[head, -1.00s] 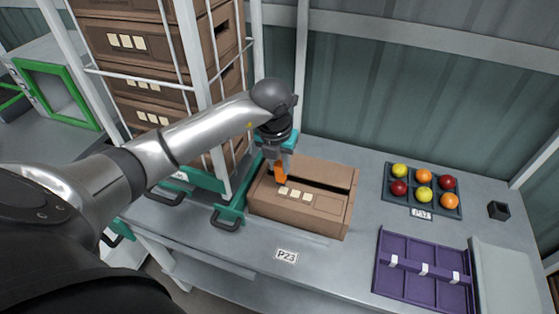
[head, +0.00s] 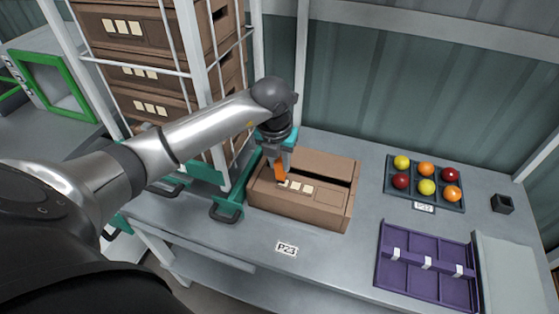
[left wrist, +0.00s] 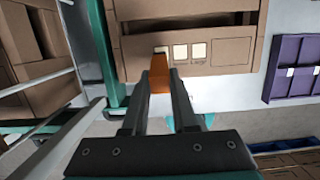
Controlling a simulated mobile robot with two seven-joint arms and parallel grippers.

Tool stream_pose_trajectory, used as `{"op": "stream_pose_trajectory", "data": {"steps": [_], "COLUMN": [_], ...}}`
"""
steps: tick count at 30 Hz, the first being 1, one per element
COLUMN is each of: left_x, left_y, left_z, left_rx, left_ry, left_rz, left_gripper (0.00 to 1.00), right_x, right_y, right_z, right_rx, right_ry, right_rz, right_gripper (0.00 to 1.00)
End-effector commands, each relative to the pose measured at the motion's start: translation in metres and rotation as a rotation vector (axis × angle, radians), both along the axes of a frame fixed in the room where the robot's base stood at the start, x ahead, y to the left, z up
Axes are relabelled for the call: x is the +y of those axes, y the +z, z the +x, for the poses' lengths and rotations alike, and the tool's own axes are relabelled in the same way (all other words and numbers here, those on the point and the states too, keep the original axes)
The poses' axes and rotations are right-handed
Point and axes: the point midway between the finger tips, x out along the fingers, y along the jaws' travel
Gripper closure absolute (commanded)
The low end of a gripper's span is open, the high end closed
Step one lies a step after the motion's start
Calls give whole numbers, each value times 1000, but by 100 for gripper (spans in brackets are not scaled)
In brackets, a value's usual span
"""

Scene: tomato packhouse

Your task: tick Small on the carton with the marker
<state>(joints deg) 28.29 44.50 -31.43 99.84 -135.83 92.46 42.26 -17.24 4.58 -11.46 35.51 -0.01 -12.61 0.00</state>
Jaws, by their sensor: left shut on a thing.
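The brown carton (head: 325,215) lies on the grey bench with a row of three cream squares on its panel. In the left wrist view the carton (left wrist: 225,55) shows the squares, the left one (left wrist: 162,50), the middle one (left wrist: 180,52) and the right one (left wrist: 198,51). Small print below them is too blurred to read surely. My left gripper (head: 279,160) is shut on the orange marker (head: 280,173), tip down. The marker (left wrist: 159,76) reaches the left square and hides part of it; I cannot tell if it touches. No tick is visible. My right gripper is out of view.
A rack of stacked cartons (head: 150,75) stands close on the left. A tray of coloured tomatoes (head: 425,205), a purple divided tray (head: 405,285) and a small dark holder (head: 502,203) lie to the right. Bench around the P23 label (head: 287,249) is clear.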

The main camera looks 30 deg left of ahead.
Motion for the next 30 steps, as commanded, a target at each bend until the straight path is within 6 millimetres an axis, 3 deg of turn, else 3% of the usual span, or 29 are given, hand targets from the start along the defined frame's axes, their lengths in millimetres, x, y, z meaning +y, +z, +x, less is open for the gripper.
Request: {"op": "stream_pose_trajectory", "data": {"steps": [30], "left_x": [0], "left_y": [-9], "left_z": [0], "left_rx": [-1], "left_ry": [0], "left_rz": [0], "left_gripper": [100], "right_x": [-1], "right_y": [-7], "right_z": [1], "right_rx": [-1], "right_ry": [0], "right_rz": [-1], "right_gripper": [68]}}
